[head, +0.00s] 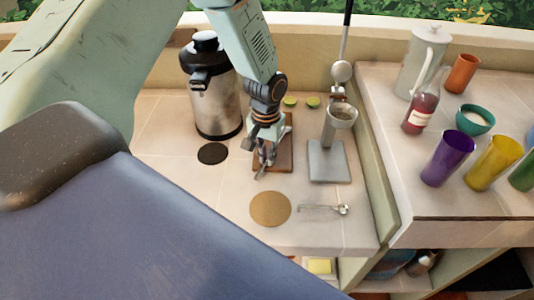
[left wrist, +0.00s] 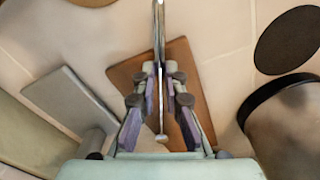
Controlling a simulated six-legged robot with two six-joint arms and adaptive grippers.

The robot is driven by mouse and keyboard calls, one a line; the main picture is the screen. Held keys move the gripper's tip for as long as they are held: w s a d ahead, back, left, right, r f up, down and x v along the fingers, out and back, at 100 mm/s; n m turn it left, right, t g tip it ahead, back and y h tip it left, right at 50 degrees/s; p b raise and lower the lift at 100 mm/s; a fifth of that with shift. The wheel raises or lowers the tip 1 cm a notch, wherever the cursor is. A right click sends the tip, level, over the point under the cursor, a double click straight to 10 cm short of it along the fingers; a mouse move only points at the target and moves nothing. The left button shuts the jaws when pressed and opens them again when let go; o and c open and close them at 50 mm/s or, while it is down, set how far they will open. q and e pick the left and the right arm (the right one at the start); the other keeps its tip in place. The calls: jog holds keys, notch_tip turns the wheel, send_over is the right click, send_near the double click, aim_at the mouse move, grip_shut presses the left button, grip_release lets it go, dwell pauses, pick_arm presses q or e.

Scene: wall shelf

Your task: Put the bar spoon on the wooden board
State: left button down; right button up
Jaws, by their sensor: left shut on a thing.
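My left gripper (head: 266,158) is over the wooden board (head: 286,160) and shut on the bar spoon. In the left wrist view, the bar spoon (left wrist: 160,30) is a thin metal rod between the fingers (left wrist: 159,95), with a small round end toward the palm. The brown wooden board (left wrist: 185,55) lies beneath the fingers and spoon there. In the head view the spoon is mostly hidden by the gripper, and I cannot tell whether it touches the board. My right gripper is not in view.
A steel dispenser (head: 217,100) and black coaster (head: 212,153) stand left of the board. A grey stand (head: 329,162) is close on the right. A round cork mat (head: 270,209) and a metal utensil (head: 325,209) lie in front. Lime halves (head: 312,102) are behind.

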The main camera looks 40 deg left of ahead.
pick_arm(q)
jog(key=shift+s+a, duration=0.1)
jog(key=shift+a, duration=0.05)
jog(key=shift+a+f, duration=0.1)
jog(key=shift+f, duration=0.1)
jog(key=c, duration=1.5)
grip_release()
jog(key=shift+d, duration=0.2)
jog(key=shift+o, duration=0.4)
jog(key=shift+r, duration=0.1)
jog(key=shift+a, duration=0.15)
jog(key=shift+r, duration=0.35)
notch_tip(320, 180, up, 12)
jog(key=shift+f, duration=0.25)
